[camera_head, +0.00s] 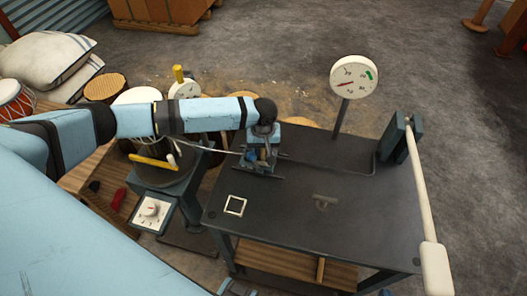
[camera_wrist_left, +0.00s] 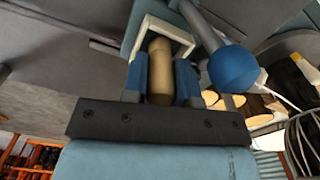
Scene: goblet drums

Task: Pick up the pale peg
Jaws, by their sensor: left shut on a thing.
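The pale tan peg (camera_wrist_left: 158,72) shows in the left wrist view, upright in the picture between the two blue fingers of my left gripper (camera_wrist_left: 161,80). The fingers are shut on it. A white square frame (camera_wrist_left: 184,38) lies around or just behind the peg's far end; I cannot tell whether the peg sits inside it. In the head view my left gripper (camera_head: 260,160) is low over the back left of the dark table (camera_head: 300,215), and the peg is too small or hidden there to make out.
A blue ball on a rod (camera_wrist_left: 233,68) is close beside the right finger. The table bears a white square outline (camera_head: 235,205), a small grey bracket (camera_head: 325,201), a dial on a post (camera_head: 354,77) and a long pale lever (camera_head: 424,190). Drums (camera_head: 105,88) stand left.

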